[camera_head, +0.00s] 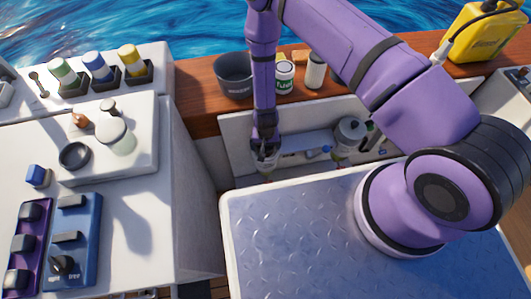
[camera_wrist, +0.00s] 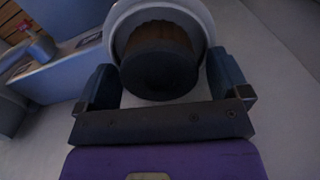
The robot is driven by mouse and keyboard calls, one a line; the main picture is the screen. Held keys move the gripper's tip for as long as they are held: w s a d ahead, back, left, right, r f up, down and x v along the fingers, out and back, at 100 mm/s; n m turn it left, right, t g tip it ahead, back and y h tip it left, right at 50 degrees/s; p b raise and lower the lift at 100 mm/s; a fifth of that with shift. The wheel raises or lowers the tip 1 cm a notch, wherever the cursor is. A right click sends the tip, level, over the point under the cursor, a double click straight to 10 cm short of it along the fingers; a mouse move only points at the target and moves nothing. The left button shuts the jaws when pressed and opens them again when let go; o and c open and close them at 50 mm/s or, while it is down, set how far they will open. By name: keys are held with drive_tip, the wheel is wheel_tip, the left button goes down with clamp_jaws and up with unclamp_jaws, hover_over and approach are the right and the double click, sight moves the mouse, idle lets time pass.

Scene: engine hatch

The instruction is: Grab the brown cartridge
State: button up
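The brown cartridge (camera_wrist: 160,55) shows in the wrist view as a ribbed brown cylinder with a dark round end facing me. It sits inside a pale round holder (camera_wrist: 207,22). My gripper (camera_wrist: 165,85) has its two fingers spread apart, one on each side of the cartridge's dark end. A narrow gap seems to show beside the cartridge, and I cannot tell whether either finger touches it. In the head view my gripper (camera_head: 266,152) points down into the recess behind the white hatch. The cartridge cannot be made out there.
A pale shelf in the recess (camera_head: 300,143) holds a grey-capped container (camera_head: 349,132) to the right. A dark pot (camera_head: 234,75) and a white jar (camera_head: 284,76) stand on the wooden ledge (camera_head: 200,92). The white counter (camera_head: 150,230) is left; the textured hatch lid (camera_head: 290,240) is in front.

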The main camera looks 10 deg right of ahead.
drive_tip(key=c, duration=1.1)
drive_tip(key=shift+r, duration=0.15)
